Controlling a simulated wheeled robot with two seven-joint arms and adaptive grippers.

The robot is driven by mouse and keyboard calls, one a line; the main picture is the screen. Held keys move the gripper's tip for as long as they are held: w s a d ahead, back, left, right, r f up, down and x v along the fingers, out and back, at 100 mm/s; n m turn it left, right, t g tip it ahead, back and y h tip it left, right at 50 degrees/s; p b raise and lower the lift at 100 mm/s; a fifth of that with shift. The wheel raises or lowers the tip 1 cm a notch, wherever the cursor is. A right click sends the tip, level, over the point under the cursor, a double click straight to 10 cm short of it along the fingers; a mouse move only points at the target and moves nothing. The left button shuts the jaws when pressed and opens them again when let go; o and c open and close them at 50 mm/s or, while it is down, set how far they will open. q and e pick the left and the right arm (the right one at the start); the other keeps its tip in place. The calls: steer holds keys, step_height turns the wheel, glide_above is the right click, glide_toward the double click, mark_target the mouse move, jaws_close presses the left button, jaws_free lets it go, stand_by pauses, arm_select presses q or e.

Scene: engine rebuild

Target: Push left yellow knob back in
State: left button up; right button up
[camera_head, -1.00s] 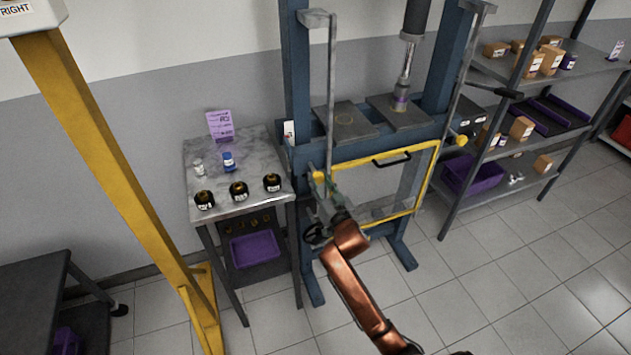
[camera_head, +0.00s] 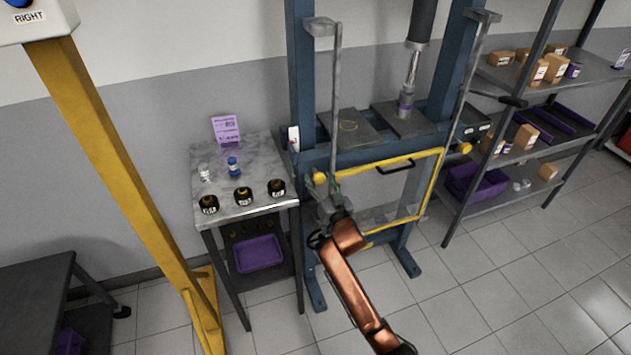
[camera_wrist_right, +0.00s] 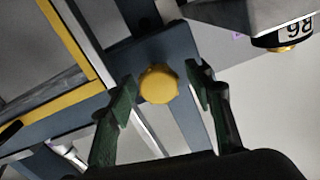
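The left yellow knob (camera_head: 320,177) sits on the left post of the blue press frame (camera_head: 302,100), beside the yellow-framed guard. My right gripper (camera_head: 333,188) is close to it, just right of and below it in the head view. In the right wrist view, the knob (camera_wrist_right: 159,84) shows between the two green fingertips of my right gripper (camera_wrist_right: 161,78), with gaps on both sides. The gripper is open and empty. I cannot tell how far out the knob stands. A second yellow knob (camera_head: 465,148) is on the right post. My left gripper is not in view.
A side table (camera_head: 262,203) with several black-and-gold parts, small bottles and a purple card stands left of the press. The guard (camera_head: 436,180) has a black handle. A shelf (camera_head: 560,95) with boxes is at right, and a yellow post (camera_head: 120,160) at left.

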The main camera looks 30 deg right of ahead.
steer(key=shift+s, duration=0.1)
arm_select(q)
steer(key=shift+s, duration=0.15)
arm_select(e)
steer(key=v, duration=1.2)
steer(key=p+x, duration=0.8)
steer(key=x, duration=0.2)
steer(key=shift+w+d+p, duration=0.1)
steer(key=shift+w+p, duration=0.2)
steer(key=shift+p, duration=0.1)
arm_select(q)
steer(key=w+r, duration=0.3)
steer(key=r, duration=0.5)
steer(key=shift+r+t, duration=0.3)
arm_select(e)
steer(key=shift+c, duration=0.6)
